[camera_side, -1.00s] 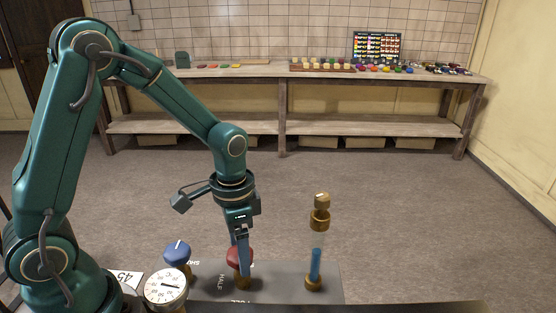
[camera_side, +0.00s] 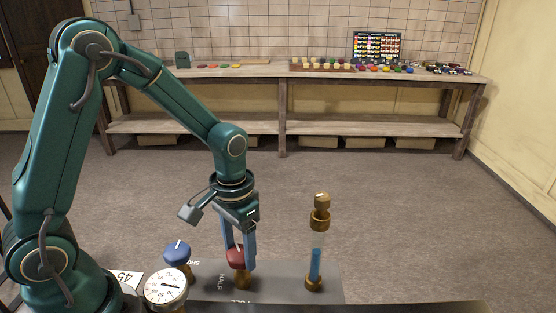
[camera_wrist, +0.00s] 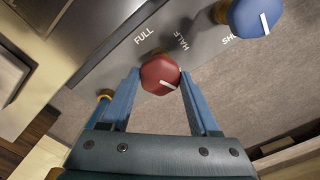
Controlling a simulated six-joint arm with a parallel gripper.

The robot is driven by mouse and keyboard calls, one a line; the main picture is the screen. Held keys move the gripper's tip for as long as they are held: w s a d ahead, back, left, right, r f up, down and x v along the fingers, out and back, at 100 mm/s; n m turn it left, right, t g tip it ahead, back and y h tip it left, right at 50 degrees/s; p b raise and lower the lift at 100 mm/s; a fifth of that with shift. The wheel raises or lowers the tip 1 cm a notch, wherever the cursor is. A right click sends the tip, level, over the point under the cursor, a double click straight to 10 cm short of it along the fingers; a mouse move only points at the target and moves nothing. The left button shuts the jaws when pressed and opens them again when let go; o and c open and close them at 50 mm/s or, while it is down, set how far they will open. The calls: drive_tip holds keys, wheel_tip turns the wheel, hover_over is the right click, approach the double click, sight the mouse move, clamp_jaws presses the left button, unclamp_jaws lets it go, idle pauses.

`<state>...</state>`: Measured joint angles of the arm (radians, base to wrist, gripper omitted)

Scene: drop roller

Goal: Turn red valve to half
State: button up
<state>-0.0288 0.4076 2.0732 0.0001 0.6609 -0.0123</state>
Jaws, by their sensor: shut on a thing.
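The red valve (camera_side: 237,257) is a faceted knob on a brass stem on the grey panel. In the wrist view the red valve (camera_wrist: 158,72) carries a short white line that runs toward the lower right of the picture. The labels FULL (camera_wrist: 143,36) and HALF (camera_wrist: 181,42) lie beyond it, and a partly hidden label starting "SH" is near the blue knob. My gripper (camera_side: 238,262) points down, with one blue finger on each side of the red valve. In the wrist view my gripper (camera_wrist: 160,78) is shut on it.
A blue knob (camera_side: 177,252) and a round dial gauge (camera_side: 166,286) stand left of the red valve. A sight tube with blue liquid (camera_side: 315,266) and brass fittings stands to the right. A card reading 45 (camera_side: 127,281) is near my base. A workbench is far behind.

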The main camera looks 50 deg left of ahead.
sight(240, 252)
drive_tip(key=n, duration=0.6)
drive_tip(key=shift+n, duration=0.3)
drive_tip(key=n, duration=0.6)
drive_tip(key=shift+n, duration=0.3)
drive_tip(key=o, duration=1.4)
drive_tip(key=shift+c, duration=0.2)
drive_tip(key=shift+r, duration=2.6)
